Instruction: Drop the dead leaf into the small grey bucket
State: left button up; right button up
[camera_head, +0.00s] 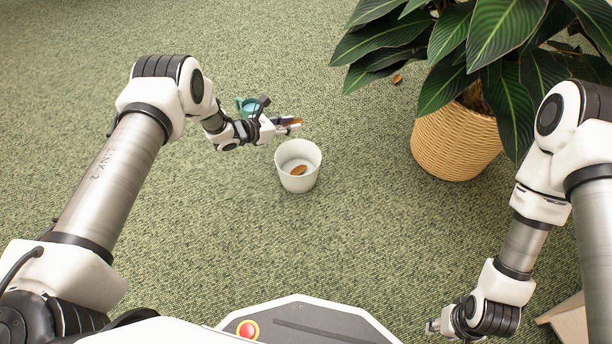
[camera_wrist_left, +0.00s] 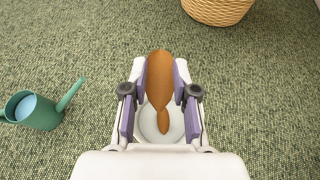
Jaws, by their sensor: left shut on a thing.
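My left gripper (camera_head: 290,125) is shut on a brown dead leaf (camera_wrist_left: 160,72), which sticks out past the fingertips in the left wrist view. In the head view the gripper is just above the back rim of the small grey bucket (camera_head: 299,184), which looks pale, nearly white. Another brown leaf (camera_head: 299,170) lies inside the bucket; it also shows below the held leaf in the left wrist view (camera_wrist_left: 164,122). A further dead leaf (camera_head: 397,79) lies on the carpet by the plant. My right gripper (camera_head: 434,326) is low at the front right; its fingers are too unclear to judge.
A leafy plant in a wicker pot (camera_head: 455,145) stands right of the bucket. A green watering can (camera_head: 246,106) is behind my left wrist and shows at left in the left wrist view (camera_wrist_left: 40,112). A wooden item (camera_head: 568,322) is at bottom right. Carpet around the bucket is clear.

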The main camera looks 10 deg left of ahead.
pick_arm(q)
jog(key=shift+s+a+f, duration=0.1)
jog(key=shift+s+f, duration=0.1)
jog(key=shift+f, duration=0.25)
jog(key=shift+s+a+f, duration=0.1)
jog(key=shift+s+f, duration=0.05)
jog(key=shift+f, duration=0.25)
jog(key=shift+s+f, duration=0.1)
jog(key=shift+f, duration=0.2)
notch_tip(320, 180, down, 5)
jog(key=b, duration=0.5)
jog(key=shift+d+f, duration=0.1)
jog(key=shift+f, duration=0.1)
jog(key=o, duration=0.8)
